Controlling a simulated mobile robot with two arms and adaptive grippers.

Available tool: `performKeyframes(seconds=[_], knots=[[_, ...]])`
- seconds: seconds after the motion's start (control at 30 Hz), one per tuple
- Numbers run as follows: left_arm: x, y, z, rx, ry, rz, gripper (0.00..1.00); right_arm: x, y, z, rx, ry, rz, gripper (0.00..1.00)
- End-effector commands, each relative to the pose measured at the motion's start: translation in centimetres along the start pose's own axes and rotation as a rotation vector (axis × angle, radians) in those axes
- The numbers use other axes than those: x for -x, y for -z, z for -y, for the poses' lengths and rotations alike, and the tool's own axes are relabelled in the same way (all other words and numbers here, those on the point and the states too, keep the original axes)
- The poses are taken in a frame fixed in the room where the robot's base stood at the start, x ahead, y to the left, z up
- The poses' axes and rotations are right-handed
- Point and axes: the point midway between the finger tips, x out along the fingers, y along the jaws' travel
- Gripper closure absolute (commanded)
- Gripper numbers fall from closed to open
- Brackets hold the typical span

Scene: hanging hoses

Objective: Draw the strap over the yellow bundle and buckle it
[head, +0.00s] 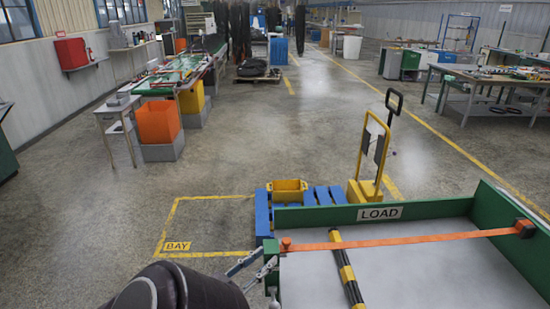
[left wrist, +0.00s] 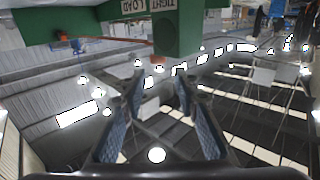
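The orange strap (head: 410,242) runs across the load bed (head: 420,285), from a reddish knob-like end (head: 286,244) at the left wall to a dark buckle block (head: 523,228) at the right wall. It crosses over the far part of the yellow and black bundle (head: 346,272), which lies lengthwise on the bed. My left gripper (head: 262,264) is just outside the bed's left wall, close to the strap's left end. In the left wrist view my gripper (left wrist: 158,105) has its blue-padded fingers apart, with nothing between them. My right gripper is not in view.
Green walls with a LOAD sign (head: 380,213) edge the bed. Beyond stand a blue pallet (head: 262,215) with a yellow bin (head: 288,190) and a yellow hand truck (head: 366,190). The marked BAY floor (head: 210,225) is clear. A green post (left wrist: 178,35) shows in the left wrist view.

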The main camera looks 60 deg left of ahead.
Motion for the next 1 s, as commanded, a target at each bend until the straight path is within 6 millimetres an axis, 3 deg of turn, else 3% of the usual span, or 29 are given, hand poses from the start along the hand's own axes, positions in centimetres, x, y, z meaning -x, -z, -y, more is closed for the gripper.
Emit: performKeyframes(seconds=[0.1, 0.3, 1.0], knots=[[2.1, -0.1, 0.0, 0.001, 0.001, 0.002, 0.71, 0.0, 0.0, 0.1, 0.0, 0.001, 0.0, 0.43], [3.7, 0.0, 0.0, 0.001, 0.0, 0.0, 0.71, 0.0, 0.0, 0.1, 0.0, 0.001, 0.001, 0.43], [3.8, 0.0, 0.0, 0.001, 0.0, 0.0, 0.71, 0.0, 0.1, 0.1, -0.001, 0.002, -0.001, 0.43]])
